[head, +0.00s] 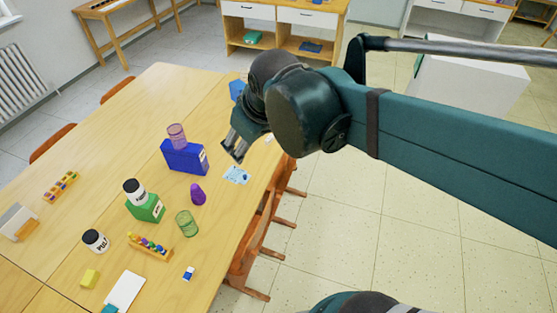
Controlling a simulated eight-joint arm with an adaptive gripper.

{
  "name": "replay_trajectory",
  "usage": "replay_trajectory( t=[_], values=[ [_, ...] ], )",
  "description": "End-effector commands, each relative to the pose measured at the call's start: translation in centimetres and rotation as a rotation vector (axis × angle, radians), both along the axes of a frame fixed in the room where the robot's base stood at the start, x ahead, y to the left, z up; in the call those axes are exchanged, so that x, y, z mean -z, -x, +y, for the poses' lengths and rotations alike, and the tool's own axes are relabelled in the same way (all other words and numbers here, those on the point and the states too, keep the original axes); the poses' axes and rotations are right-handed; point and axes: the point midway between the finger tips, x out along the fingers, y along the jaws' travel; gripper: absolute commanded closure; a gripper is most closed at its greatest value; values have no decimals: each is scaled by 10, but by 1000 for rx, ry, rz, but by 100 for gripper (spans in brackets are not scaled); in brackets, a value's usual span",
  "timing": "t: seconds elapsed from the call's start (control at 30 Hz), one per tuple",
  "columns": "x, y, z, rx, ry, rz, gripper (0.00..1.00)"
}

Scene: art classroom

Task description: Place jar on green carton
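The green carton (147,210) stands on the wooden table, left of centre in the head view. A white jar with a black lid (136,196) appears to rest on the carton's top; the exact contact is hard to make out. A second white jar with a black lid and dark lettering (96,242) stands on the table, nearer the camera and to the left. My gripper (233,154) hangs near the table's right edge, to the right of the blue carton and away from both jars. Its fingers look apart, with nothing visible between them.
A blue carton (183,157) bears a purple tumbler (177,133). A purple object (198,194), a green tumbler (186,223) and a rack of coloured pieces (150,246) stand near the green carton. A yellow block (90,278) lies nearer.

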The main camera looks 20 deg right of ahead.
Motion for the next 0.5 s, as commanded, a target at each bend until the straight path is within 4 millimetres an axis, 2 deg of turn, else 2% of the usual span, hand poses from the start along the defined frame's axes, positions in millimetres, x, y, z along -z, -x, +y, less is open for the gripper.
replay_trajectory(
  t=[0.2, 0.5],
  values=[
    [8, 32, -22, 142, -62, -40, 45],
    [21, 67, -44, 310, -144, -90, 45]
  ],
)
